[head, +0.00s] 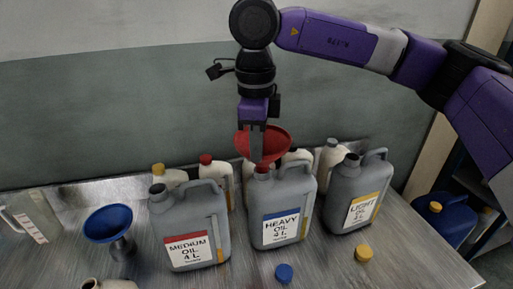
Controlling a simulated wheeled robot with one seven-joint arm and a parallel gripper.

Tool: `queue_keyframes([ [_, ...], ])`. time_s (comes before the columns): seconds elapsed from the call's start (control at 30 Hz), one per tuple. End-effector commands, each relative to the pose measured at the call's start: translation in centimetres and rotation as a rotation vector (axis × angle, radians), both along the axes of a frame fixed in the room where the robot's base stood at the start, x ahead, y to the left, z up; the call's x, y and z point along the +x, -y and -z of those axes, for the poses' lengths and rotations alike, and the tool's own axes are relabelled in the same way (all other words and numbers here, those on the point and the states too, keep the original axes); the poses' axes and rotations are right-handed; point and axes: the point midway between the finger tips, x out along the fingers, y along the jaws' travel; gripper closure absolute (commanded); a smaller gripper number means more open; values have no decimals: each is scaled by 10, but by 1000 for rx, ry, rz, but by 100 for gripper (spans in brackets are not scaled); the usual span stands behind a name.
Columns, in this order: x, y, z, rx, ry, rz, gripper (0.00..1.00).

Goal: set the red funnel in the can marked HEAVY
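The red funnel (279,143) is at the mouth of the grey can marked HEAVY (288,194), which stands upright in the middle of the front row with a blue-topped label. The funnel's lower end overlaps the can's neck; I cannot tell whether the spout is inside it. My gripper (257,157) points down at the funnel's near side, its fingers shut on the funnel wall. The fingers hide part of the bowl.
Grey cans marked MEDIUM (187,219) and LIGHT (352,198) flank the HEAVY can closely. Paler bottles stand behind. A blue funnel (108,223) is at left. A blue cap (284,273) and a yellow cap (364,253) lie in front on the metal bench (420,262).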

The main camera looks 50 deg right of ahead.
Motion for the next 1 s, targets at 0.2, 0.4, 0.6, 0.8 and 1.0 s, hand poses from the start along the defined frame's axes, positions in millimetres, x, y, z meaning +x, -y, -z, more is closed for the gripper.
queue_keyframes([
  [0.2, 0, 0, 5, 0, 0, 0, 100],
  [0.4, 0, 0, 10, 0, 0, 0, 100],
  [0.6, 0, 0, 16, 0, 0, 0, 100],
  [0.8, 0, 0, 17, 0, 0, 0, 100],
  [1.0, 0, 0, 17, 0, 0, 0, 91],
])
